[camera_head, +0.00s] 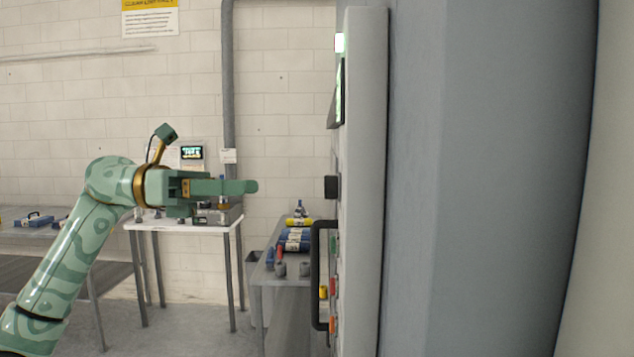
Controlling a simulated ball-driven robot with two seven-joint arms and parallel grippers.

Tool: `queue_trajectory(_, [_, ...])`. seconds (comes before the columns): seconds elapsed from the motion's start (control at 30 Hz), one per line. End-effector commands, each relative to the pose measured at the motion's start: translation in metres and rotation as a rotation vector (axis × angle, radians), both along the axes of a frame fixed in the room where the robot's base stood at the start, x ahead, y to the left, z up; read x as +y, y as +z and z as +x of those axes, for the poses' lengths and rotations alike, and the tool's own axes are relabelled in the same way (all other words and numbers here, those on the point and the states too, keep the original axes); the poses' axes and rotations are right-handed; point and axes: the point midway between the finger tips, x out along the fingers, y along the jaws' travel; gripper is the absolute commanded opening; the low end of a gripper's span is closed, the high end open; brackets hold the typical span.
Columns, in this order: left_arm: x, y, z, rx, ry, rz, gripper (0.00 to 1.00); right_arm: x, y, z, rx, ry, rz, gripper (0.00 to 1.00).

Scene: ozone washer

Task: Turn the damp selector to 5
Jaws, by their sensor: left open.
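The washer's front panel (364,180) is seen nearly edge-on at the right of centre. A dark square knob (331,187) sticks out from it to the left. It may be the damp selector, but its face, marks and setting are hidden at this angle. My left gripper (241,188) points right at about the knob's height. It is open, with nothing seen between its fingers, and a clear gap in the picture parts its tips from the knob. My right gripper is not in view.
A dark handle (318,275) juts from the panel below the knob, and a screen (339,92) sits above. A grey table (282,280) with bottles and a white table (183,224) stand behind. The big blue-grey body (480,180) fills the right side.

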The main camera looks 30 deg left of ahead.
Motion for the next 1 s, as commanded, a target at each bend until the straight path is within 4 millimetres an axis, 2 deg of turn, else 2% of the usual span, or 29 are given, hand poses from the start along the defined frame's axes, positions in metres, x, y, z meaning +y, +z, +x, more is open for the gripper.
queue_trajectory(0.1, [-0.03,0.004,0.012,-0.005,-0.006,-0.001,0.52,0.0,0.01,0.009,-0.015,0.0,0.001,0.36])
queue_trajectory(0.3, [-0.074,0.004,0.033,-0.003,-0.004,-0.004,0.52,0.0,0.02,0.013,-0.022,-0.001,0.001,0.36])
queue_trajectory(0.5, [-0.102,0.002,0.046,-0.001,-0.002,-0.003,0.52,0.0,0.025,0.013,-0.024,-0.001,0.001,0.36])
queue_trajectory(0.67, [-0.109,0.001,0.05,0.0,0.0,-0.002,0.52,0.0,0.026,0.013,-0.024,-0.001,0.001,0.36])
queue_trajectory(0.9, [-0.11,0.001,0.051,0.0,0.0,-0.002,0.52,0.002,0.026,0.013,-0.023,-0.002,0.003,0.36])
queue_trajectory(0.93, [-0.11,0.001,0.051,0.0,0.0,-0.002,0.47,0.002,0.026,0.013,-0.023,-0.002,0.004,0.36])
queue_trajectory(1.0, [-0.11,0.001,0.051,0.0,0.0,-0.002,0.27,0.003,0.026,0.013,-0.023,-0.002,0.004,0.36])
